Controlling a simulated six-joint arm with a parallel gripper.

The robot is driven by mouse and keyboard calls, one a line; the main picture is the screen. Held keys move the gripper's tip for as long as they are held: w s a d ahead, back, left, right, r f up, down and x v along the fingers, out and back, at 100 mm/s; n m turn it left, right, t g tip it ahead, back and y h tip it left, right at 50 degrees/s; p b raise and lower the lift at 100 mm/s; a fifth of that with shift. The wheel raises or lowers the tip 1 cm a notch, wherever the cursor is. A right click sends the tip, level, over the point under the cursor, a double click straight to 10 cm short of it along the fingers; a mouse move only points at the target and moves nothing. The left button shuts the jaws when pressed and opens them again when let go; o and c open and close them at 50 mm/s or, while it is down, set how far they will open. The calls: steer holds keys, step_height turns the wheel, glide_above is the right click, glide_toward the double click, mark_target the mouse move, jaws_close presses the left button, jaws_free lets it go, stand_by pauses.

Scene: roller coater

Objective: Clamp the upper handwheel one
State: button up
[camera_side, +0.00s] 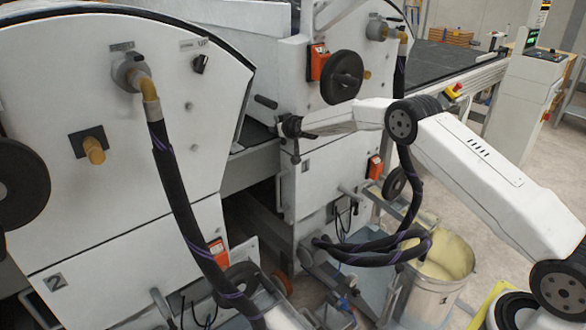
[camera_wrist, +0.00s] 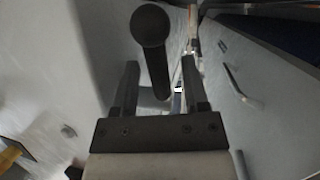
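The upper black handwheel (camera_side: 342,76) is on the white machine panel, beside a red-orange counter (camera_side: 318,61). A short black handle (camera_side: 265,101) sticks out left of the wheel on the machine's edge. My gripper (camera_side: 290,128) is below and left of the wheel, near this handle. In the wrist view, a dark round-ended handle (camera_wrist: 151,28) lies between the two fingers of my gripper (camera_wrist: 160,66). The fingers are apart, with a gap visible on both sides of the handle. I cannot tell its depth relative to the fingertips, or whether it is the same handle.
A lower handwheel (camera_side: 395,182) and counter (camera_side: 375,167) sit below. Dark hoses (camera_side: 185,205) hang in front of the left machine housing (camera_side: 70,75). A bucket (camera_side: 440,265) stands on the floor. Machine walls flank the gripper closely in the wrist view.

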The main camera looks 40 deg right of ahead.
steer(key=shift+s+a+r, duration=0.1)
steer(key=shift+s, duration=0.05)
steer(key=v, duration=0.7)
steer(key=shift+s, duration=0.2)
stand_by(0.6)
stand_by(0.4)
steer(key=f+t, duration=0.1)
steer(key=s+f+t, duration=0.1)
steer(key=f+t, duration=0.2)
steer(key=f, duration=0.1)
steer(key=shift+s+f, duration=0.25)
steer(key=shift+s, duration=0.15)
steer(key=shift+w, duration=0.2)
steer(key=shift+w+d, duration=0.25)
steer(key=shift+w, duration=0.95)
steer(key=shift+w+d, duration=0.25)
steer(key=shift+w, duration=0.95)
steer(key=shift+w+d, duration=0.2)
steer(key=shift+w, duration=1.05)
